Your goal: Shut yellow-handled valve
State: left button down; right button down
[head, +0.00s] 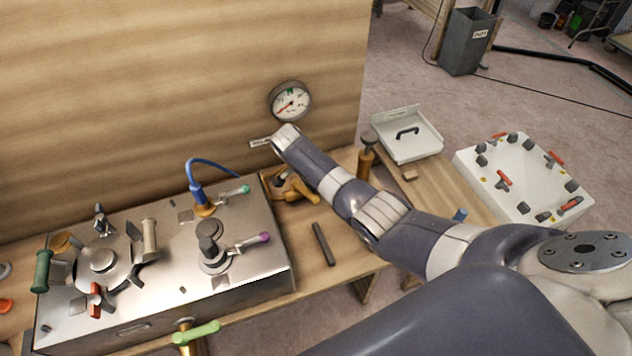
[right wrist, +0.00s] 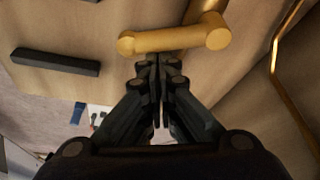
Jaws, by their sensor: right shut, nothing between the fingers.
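The yellow-handled valve (head: 292,186) is on the wooden bench just right of the metal box, partly hidden by my right arm in the head view. In the right wrist view its yellow handle (right wrist: 172,39) lies crosswise at the fingertips, with a rounded knob at its left end. My right gripper (right wrist: 159,66) is shut with nothing between its fingers. Its tips overlap the handle's lower edge in the picture; I cannot tell whether they touch it. The head view does not show the right fingers clearly. My left gripper is not in view.
The metal box (head: 150,300) left of the valve carries several other levers and handles. A dark bar (head: 323,244) lies on the bench; it also shows in the right wrist view (right wrist: 55,62). A gauge (head: 290,101) is on the wooden panel. A white tray (head: 425,146) stands right.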

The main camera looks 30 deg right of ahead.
jog(key=m, duration=0.1)
jog(key=a+m+g, duration=0.1)
jog(key=m, duration=0.1)
jog(key=shift+s+a, duration=0.2)
jog(key=shift+s, duration=0.2)
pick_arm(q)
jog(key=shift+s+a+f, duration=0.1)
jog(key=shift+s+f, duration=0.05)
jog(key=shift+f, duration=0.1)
pick_arm(e)
jog(key=shift+s+a, duration=0.15)
jog(key=shift+a, duration=0.1)
jog(key=shift+a, duration=0.1)
